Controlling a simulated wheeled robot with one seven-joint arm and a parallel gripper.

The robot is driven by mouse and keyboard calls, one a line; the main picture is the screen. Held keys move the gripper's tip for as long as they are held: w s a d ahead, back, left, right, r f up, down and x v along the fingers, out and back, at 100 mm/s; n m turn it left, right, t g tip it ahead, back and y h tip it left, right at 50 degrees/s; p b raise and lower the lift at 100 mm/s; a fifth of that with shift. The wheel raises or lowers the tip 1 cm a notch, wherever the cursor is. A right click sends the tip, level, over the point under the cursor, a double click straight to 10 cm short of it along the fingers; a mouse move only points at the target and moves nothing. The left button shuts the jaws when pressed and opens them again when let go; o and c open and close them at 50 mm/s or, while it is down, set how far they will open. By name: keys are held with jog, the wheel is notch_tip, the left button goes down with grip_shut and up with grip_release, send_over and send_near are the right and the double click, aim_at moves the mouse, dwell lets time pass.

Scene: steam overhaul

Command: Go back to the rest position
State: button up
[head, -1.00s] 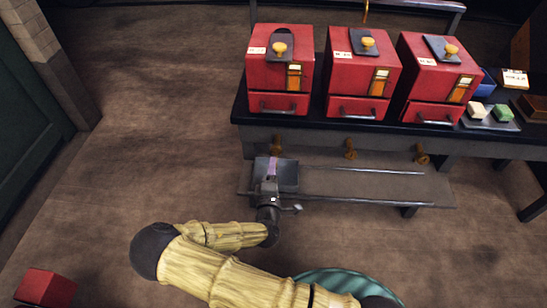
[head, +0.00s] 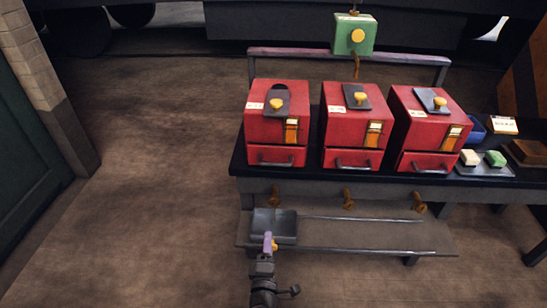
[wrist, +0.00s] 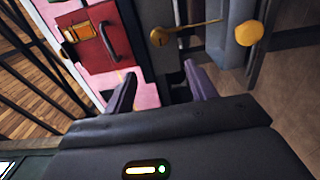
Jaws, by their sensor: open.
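My gripper (head: 268,243) is at the front edge of a dark grey tray (head: 287,217) on the low shelf. Its fingers are apart, with nothing seen between them. In the wrist view, the open fingers (wrist: 160,78) point toward a red box (wrist: 92,50) with a handled drawer and a brass tap (wrist: 160,37). A yellow knob (wrist: 249,33) on a grey part shows to the right of the fingers there. I cannot tell whether the gripper touches the tray.
The left red box (head: 274,128), middle red box (head: 348,132) and right red box (head: 421,131) stand on the dark bench (head: 238,165). The low shelf (head: 350,236) runs below. A green box (head: 355,35) hangs behind. Floor at left (head: 150,190) is clear.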

jog(key=d+f+m+g+h, duration=0.25)
jog(key=d+m+g, duration=0.45)
jog(key=m+g, duration=0.35)
jog(key=s+d+r+m+g+y, duration=0.1)
jog(key=s+d+r+m+g, duration=0.2)
jog(key=r, duration=0.4)
jog(key=s+d+r+m+y, duration=0.1)
jog(key=s+d+r+m, duration=0.15)
jog(key=d+r, duration=0.3)
jog(key=s+d+r+m+g+y, duration=0.15)
jog(key=s+d+r, duration=0.25)
jog(key=r, duration=0.4)
notch_tip(320, 180, up, 30)
jog(key=p, duration=3.1)
jog(key=shift+a+r, duration=0.25)
jog(key=shift+a, duration=0.1)
